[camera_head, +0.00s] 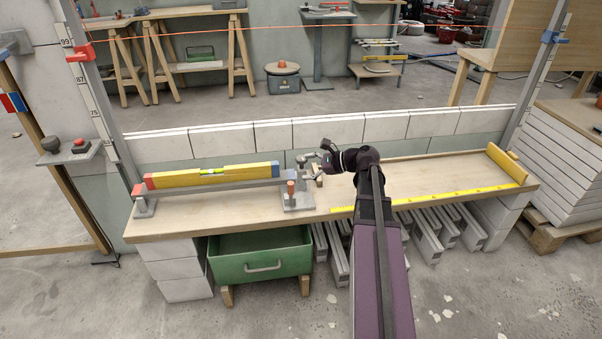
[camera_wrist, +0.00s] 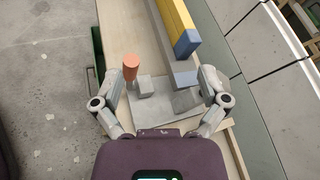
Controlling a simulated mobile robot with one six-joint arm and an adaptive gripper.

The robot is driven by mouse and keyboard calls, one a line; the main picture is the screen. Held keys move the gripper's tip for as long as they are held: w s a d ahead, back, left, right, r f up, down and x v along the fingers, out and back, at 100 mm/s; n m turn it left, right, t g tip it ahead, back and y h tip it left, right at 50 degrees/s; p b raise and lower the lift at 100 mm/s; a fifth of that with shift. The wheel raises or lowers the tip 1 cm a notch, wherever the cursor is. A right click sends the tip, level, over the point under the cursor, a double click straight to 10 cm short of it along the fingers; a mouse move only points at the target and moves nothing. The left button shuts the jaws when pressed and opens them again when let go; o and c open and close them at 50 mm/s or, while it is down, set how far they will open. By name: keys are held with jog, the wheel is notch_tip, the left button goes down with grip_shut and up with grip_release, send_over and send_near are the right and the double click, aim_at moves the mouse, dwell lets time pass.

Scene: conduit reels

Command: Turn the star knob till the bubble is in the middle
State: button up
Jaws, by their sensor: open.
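A yellow spirit level (camera_head: 225,174) with blue end and red end lies on a grey bar on the bench. Its green vial (camera_head: 212,171) shows near the middle, but the bubble is too small to place. Its blue end also shows in the wrist view (camera_wrist: 187,43). An orange knob-like handle (camera_head: 291,187) stands on a grey plate near the bar's right end; it is upright in the wrist view (camera_wrist: 130,66). I cannot make out a star shape. My gripper (camera_head: 314,164) is open, empty and above the plate; its fingers (camera_wrist: 162,74) spread either side, apart from the handle.
A grey block (camera_wrist: 146,87) stands beside the handle. A low white block wall (camera_head: 320,132) runs behind the bench (camera_head: 390,181). A yellow rule (camera_head: 440,197) lies along the front edge. The right half of the bench top is mostly clear. A green drawer (camera_head: 262,257) is below.

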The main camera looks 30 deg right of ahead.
aim_at(301, 157)
jog(key=d+f+m+t+b, duration=0.2)
jog(key=d+m+b, duration=0.1)
jog(key=d, duration=0.3)
jog(key=d+f+m+t+b, duration=0.2)
jog(key=d+f+m+b, duration=0.1)
jog(key=d+b, duration=0.3)
jog(key=shift+t+y+b, duration=0.3)
jog(key=shift+t+y, duration=0.1)
jog(key=shift+a, duration=0.1)
jog(key=x, duration=1.3)
jog(key=shift+w+a, duration=0.15)
jog(key=shift+w, duration=0.15)
jog(key=c, duration=1.2)
jog(key=shift+a, duration=0.1)
